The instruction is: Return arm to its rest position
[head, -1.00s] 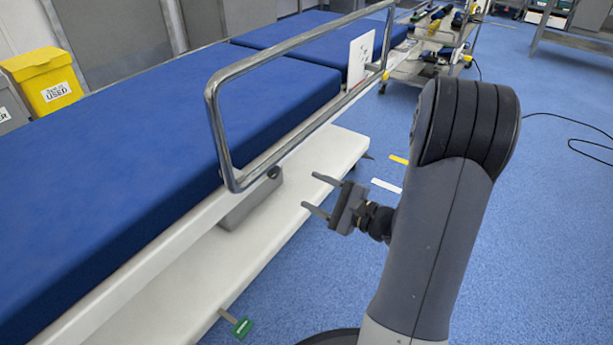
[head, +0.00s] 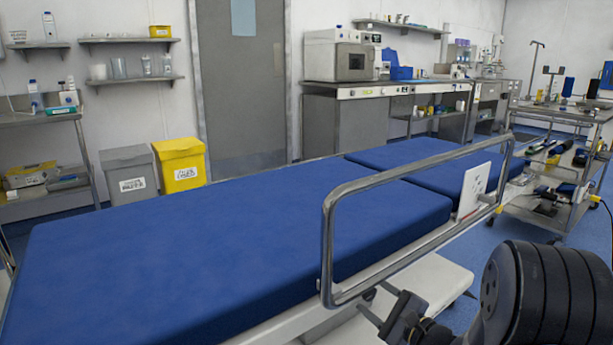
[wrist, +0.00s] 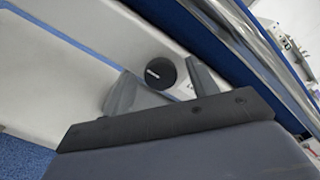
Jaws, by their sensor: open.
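My gripper (head: 373,298) is low at the right of the head view, beside the near side of the operating table (head: 190,235) and below its steel side rail (head: 327,250). Its two fingers are apart, with nothing visible between them. The wrist view shows the spread fingers (wrist: 158,78) in front of the table's pale underside, with a dark round part (wrist: 160,73) between them in the picture. My arm's thick dark joint fills the lower right corner of the head view. The rest of my arm is out of frame.
A white card (head: 474,190) is at the rail's far end. A grey bin (head: 130,178) and a yellow bin (head: 181,163) stand behind the table. A steel trolley (head: 560,215) with instruments stands at the right. Benches and shelves line the back wall.

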